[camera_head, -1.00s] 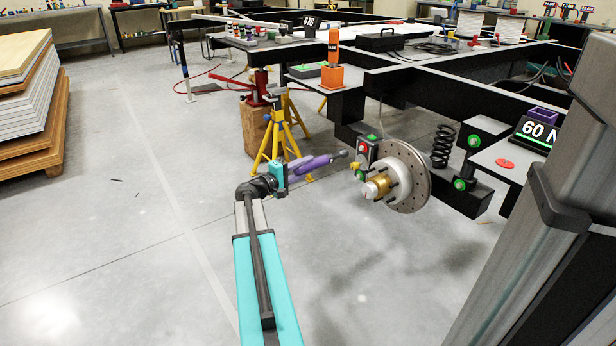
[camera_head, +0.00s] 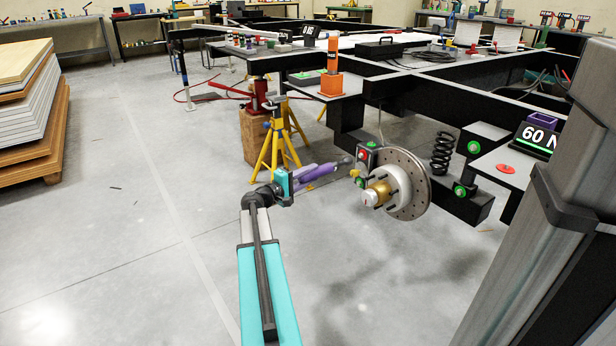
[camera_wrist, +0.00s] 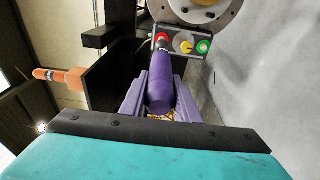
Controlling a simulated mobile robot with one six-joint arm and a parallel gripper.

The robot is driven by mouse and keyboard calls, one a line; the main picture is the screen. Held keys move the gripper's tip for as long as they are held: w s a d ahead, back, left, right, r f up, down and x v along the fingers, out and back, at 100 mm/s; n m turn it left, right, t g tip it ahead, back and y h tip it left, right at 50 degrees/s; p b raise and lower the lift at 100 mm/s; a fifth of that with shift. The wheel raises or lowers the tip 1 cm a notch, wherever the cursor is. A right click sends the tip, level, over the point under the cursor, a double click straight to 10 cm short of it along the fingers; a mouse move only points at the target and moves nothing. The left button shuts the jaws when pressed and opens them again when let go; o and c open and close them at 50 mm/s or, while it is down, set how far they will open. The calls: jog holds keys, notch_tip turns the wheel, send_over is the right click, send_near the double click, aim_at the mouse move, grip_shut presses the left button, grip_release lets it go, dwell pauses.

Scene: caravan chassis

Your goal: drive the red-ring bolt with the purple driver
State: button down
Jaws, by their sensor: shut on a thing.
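The purple driver (camera_head: 318,172) is held in my gripper (camera_head: 291,184), which is shut on it. In the head view it points right, its grey tip close to the dark bolt panel by the brake disc (camera_head: 412,185). The red-ring bolt (camera_head: 363,154) is at the panel's top. I cannot tell whether the tip touches the bolt. Yellow (camera_wrist: 183,43) and green (camera_wrist: 204,46) ones sit beside it.
A yellow jack stand (camera_head: 276,145) stands just behind the driver. The black chassis frame (camera_head: 440,92), a coil spring (camera_head: 442,153) and a "60 N" display (camera_head: 536,139) are to the right. An orange holder (camera_head: 331,84) stands above.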

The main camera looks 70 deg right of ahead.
aim_at(326, 168)
jog(key=shift+s+b+x, duration=0.15)
jog(key=shift+b+x, duration=0.05)
jog(key=shift+x, duration=1)
jog(key=shift+s+b+x, duration=0.15)
jog(key=shift+x, duration=1.05)
jog(key=shift+s+d+r, duration=0.15)
jog(key=shift+s+d, duration=0.6)
dwell(2.4)
jog(key=shift+w+b+v, duration=0.2)
jog(key=shift+v, duration=1.1)
jog(key=shift+w+b+v, duration=0.2)
jog(key=shift+w+v, duration=0.05)
jog(key=shift+v, duration=1)
jog(key=shift+d, duration=0.2)
